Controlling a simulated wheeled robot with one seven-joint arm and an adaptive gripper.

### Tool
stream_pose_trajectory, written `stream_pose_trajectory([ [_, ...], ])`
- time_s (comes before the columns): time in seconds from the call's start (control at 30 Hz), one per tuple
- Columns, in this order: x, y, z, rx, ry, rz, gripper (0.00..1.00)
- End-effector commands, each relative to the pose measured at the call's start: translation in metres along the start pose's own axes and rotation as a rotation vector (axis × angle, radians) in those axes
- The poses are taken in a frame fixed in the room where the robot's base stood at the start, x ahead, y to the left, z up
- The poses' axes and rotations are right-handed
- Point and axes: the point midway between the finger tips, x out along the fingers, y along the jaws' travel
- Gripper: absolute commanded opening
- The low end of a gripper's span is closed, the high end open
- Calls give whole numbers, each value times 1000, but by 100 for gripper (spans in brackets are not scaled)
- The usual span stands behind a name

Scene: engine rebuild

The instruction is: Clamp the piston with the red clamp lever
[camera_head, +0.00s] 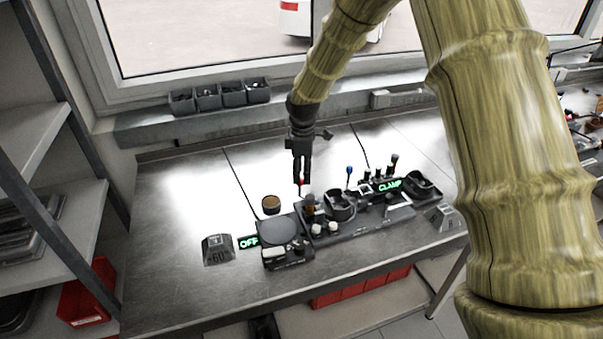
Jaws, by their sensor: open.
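My gripper (301,178) points straight down over the workbench, with its fingers open. The red clamp lever (300,183) shows as a small red tip right at the lower end of the fingers. I cannot tell whether the fingers touch it or stand around it. No piston can be made out for sure. A small dark cylinder with an orange-brown band (310,205) stands just below the lever, and dark round holders (340,205) sit to its right on the fixture.
A blue-tipped lever (349,171) stands right of the gripper. A green "CLAMP" display (390,186) is on the right, an "OFF" display (249,241) on the left. A round plate device (277,232) and a brown-topped cup (271,204) stand left. The bench's left side (170,225) is clear.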

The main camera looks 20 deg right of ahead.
Motion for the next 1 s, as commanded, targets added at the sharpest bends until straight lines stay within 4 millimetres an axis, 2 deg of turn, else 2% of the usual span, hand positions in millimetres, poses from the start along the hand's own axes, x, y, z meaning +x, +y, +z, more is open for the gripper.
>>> stream_pose_trajectory([
  [0.1,19,8,-4,-1,-5,-12,43],
  [0.2,27,9,-4,0,-5,-13,43],
  [0.6,22,-3,3,2,1,2,43],
  [0.67,24,-1,2,2,0,-1,34],
  [0.83,31,6,-2,0,-4,-12,3],
  [0.87,32,6,-2,0,-4,-13,0],
  [1.0,34,7,-4,-1,-5,-16,0],
])
